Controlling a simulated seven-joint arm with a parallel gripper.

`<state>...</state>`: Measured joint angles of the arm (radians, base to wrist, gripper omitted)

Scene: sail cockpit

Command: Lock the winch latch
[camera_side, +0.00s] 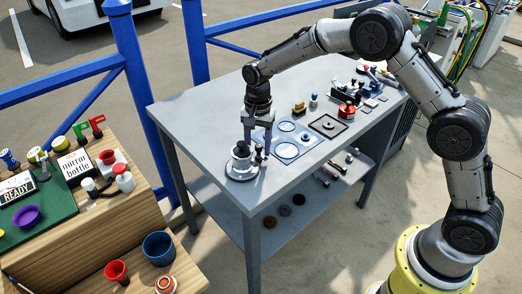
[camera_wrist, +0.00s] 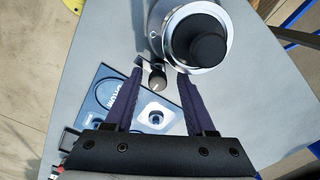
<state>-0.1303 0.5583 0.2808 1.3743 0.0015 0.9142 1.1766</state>
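The winch (camera_side: 240,165) is a silver drum with a black top on a round base, near the front left corner of the grey table. In the wrist view the winch (camera_wrist: 222,66) shows its bright rim and black centre, just beyond my fingertips. A small dark knob (camera_wrist: 157,82) on a short metal piece sits beside the winch; it may be the latch. My gripper (camera_side: 258,146) points down at the winch's right side. In the wrist view, my gripper (camera_wrist: 160,74) has its two dark fingers spread, with the knob between them and gaps on both sides.
Blue square plates (camera_side: 286,149) lie right of the winch on the grey table (camera_side: 195,110). A dark tray (camera_side: 327,126), a red-topped part (camera_side: 346,111) and other small parts stand farther back. The table's left side is clear. A wooden bench (camera_side: 85,240) stands at left.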

